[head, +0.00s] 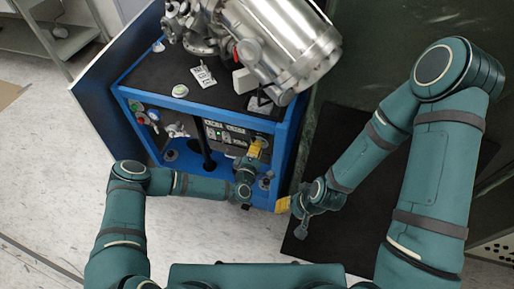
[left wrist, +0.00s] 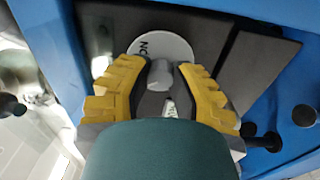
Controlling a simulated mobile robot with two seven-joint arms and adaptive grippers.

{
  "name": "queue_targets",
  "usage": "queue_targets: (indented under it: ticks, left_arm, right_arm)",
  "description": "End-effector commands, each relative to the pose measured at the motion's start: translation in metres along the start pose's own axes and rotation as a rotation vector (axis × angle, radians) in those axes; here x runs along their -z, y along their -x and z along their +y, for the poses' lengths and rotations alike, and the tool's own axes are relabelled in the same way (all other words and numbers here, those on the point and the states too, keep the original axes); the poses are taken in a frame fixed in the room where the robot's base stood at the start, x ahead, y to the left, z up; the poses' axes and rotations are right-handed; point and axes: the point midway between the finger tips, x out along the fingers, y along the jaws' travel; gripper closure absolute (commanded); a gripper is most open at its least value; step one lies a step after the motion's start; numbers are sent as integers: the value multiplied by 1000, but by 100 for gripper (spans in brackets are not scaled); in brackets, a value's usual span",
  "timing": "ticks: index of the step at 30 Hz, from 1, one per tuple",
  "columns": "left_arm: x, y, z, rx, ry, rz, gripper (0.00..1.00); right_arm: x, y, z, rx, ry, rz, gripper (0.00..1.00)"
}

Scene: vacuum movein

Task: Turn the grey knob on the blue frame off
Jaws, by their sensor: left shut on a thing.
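The grey knob (left wrist: 160,74) sits on a round white dial plate with letters, partly cut off, on a dark panel of the blue frame (head: 283,150). In the left wrist view my left gripper (left wrist: 160,72) has its yellow fingers on either side of the knob, shut on it. In the head view the left gripper (head: 256,148) is at the right part of the frame's front panel and hides the knob. My right gripper (head: 283,204) shows as a small yellow patch near the frame's lower right corner. Its jaw opening is too small to tell.
A large steel vacuum vessel (head: 285,45) stands on the frame's black top. Red and green buttons (head: 140,116) are at the front left. A black mat (head: 340,215) lies under my right arm. Pale floor is free at the left.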

Motion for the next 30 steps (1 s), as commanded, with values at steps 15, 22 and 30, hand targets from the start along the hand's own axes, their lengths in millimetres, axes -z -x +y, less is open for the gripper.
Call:
queue_targets:
  ticks: [15,22,30]
  left_arm:
    - [-1,0,0,1,230,-2,100]
    - [-1,0,0,1,247,-2,100]
    - [-1,0,0,1,246,-3,100]
  right_arm:
    - [0,0,0,0,0,0,53]
    - [0,0,0,0,0,0,53]
    - [0,0,0,0,0,0,53]
